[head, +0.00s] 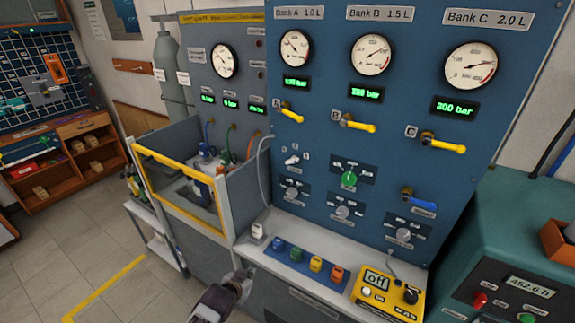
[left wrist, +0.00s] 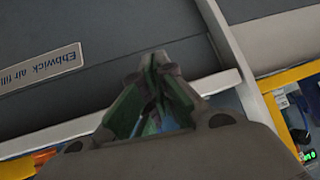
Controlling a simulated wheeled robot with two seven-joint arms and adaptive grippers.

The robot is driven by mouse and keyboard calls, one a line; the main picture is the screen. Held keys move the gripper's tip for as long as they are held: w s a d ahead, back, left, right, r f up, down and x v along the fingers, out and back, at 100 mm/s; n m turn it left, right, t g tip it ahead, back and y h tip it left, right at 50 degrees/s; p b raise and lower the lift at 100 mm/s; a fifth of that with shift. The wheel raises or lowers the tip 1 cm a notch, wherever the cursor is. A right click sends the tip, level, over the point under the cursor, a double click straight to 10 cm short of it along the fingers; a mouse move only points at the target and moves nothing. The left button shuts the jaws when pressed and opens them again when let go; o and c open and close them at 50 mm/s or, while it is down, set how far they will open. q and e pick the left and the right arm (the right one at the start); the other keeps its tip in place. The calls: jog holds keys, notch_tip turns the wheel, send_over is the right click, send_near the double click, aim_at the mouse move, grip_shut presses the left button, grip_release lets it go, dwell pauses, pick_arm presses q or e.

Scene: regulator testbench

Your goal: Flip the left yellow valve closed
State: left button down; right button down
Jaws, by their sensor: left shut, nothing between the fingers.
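The left yellow valve (head: 292,115), by the letter A under the Bank A gauge, has its lever pointing right and slightly down. A second yellow valve (head: 359,126) at B and a third (head: 448,147) at C point much the same way. My left gripper (head: 240,278) is low at the bottom of the head view, in front of the bench and well below the valves, touching none of them. In the left wrist view its fingers (left wrist: 157,62) are closed together and empty. No yellow valve shows in that view. My right gripper is not in view.
A white shelf (head: 330,272) juts out below the blue panel (head: 320,205), carrying several small coloured blocks and a yellow meter (head: 388,294). A yellow-edged bin (head: 185,205) stands to the left. A teal machine (head: 520,235) stands at the right. Space before the valves is clear.

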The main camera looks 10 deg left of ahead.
pick_arm(q)
jog(key=w+d+r+m+t+h, duration=0.15)
jog(key=w+r+t, duration=0.35)
jog(key=r, duration=0.6)
jog(key=w+r+t+h, duration=0.2)
jog(key=w+r, duration=0.5)
jog(key=r, duration=0.4)
notch_tip(320, 180, up, 19)
jog(key=d+m+t+h, duration=0.2)
jog(key=m+t+h, duration=0.2)
jog(key=m+h, duration=0.2)
jog(key=shift+s+d+r+t+h+p, duration=0.25)
jog(key=shift+h+p, duration=0.2)
jog(key=shift+h, duration=0.6)
jog(key=shift+w, duration=0.1)
jog(key=p, duration=0.4)
send_near(291, 115)
jog(key=shift+w+d+r, duration=1.4)
jog(key=shift+d+r, duration=0.1)
jog(key=shift+r, duration=0.05)
jog(key=shift+x, duration=0.85)
jog(key=shift+w+f, duration=0.15)
